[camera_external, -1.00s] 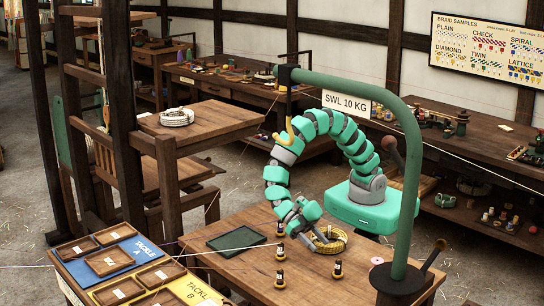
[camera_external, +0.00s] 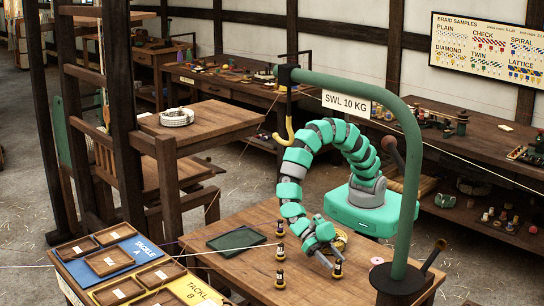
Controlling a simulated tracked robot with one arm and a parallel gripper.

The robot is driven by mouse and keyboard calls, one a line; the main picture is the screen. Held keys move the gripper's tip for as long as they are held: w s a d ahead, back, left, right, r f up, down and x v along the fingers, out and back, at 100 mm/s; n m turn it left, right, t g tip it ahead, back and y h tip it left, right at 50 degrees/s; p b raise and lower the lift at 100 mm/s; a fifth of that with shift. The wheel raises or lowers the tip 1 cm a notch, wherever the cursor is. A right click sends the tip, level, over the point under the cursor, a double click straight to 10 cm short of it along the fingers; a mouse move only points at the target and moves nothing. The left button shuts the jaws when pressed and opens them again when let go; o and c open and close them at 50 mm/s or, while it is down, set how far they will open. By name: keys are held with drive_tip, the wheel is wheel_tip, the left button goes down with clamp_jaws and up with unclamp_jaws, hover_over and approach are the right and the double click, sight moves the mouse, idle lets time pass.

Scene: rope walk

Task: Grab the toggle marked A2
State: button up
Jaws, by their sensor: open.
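One toggle (camera_external: 338,270) is at the right, directly by my gripper (camera_external: 333,260). The others form a column at the left: a back toggle (camera_external: 279,229), a middle toggle (camera_external: 280,252) and a front toggle (camera_external: 280,280). Their markings are too small to read, so I cannot tell which is A2. My gripper is open and points down, its fingers close to the right toggle. I cannot tell whether they touch it.
A coil of yellow rope (camera_external: 341,240) lies behind my gripper, partly hidden. A dark green tray (camera_external: 236,240) lies at the left of the table (camera_external: 240,264). The green crane post (camera_external: 408,200) with its hanging hook (camera_external: 288,132) stands at the right. Tackle trays (camera_external: 108,262) sit at the front left.

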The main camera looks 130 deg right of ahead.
sight(341, 275)
drive_tip(key=shift+b+x, duration=0.7)
drive_tip(key=shift+x, duration=1.75)
drive_tip(key=shift+f, duration=0.1)
clamp_jaws()
